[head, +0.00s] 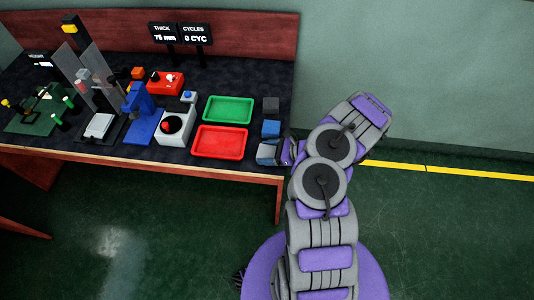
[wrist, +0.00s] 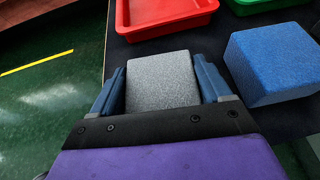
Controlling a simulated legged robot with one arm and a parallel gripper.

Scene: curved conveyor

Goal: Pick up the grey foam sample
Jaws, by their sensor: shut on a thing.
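The grey foam sample (wrist: 162,78) is a light speckled block between the two blue fingers of my gripper (wrist: 161,84) in the wrist view. The fingers are shut on its left and right sides. In the head view my gripper (head: 276,152) is at the right front corner of the table, just in front of the blue block. The sample is partly hidden there by the fingers. I cannot tell whether it rests on the table top or is slightly above it.
A blue foam block (wrist: 274,62) stands close to the right finger in the wrist view. A dark block (head: 271,104) stands behind it. A red tray (head: 219,154) and a green tray (head: 229,121) lie to the left. Several devices fill the left table. Open floor lies right.

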